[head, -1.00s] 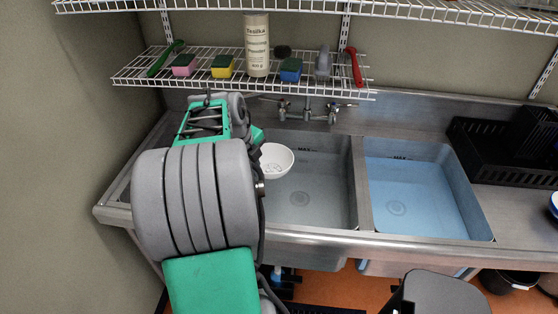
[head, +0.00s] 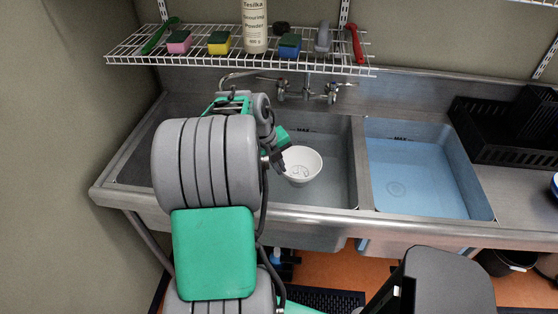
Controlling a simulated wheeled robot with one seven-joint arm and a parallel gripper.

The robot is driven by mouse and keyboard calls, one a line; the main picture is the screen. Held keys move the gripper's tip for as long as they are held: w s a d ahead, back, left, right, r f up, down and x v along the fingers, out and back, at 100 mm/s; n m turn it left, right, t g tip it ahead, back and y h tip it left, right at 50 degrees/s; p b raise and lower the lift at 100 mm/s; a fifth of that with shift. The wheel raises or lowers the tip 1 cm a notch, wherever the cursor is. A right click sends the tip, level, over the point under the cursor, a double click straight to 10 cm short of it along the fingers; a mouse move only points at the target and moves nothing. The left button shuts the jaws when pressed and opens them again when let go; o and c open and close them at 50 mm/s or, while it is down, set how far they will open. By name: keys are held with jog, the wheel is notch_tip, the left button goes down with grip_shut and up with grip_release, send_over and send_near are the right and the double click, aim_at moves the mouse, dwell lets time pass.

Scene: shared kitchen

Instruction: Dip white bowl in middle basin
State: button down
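The white bowl (head: 303,172) is over the left part of the middle basin (head: 338,185), its open side up with its inside showing. My gripper (head: 283,160) is at the bowl's left rim and appears shut on it; the fingertips are small and partly hidden. The middle basin is steel, with a MAX mark on its back wall. My arm covers its left side. I cannot tell whether the bowl's underside touches the water.
The right basin (head: 415,185) holds bluish water. A faucet (head: 307,92) stands behind the middle basin. A wire shelf (head: 210,57) with sponges, brushes and a powder can (head: 255,28) hangs above. A black dish rack (head: 505,125) stands at right.

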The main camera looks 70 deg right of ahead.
notch_tip(320, 180, down, 19)
jog(key=b, duration=1.3)
jog(key=shift+r, duration=0.1)
dwell(2.0)
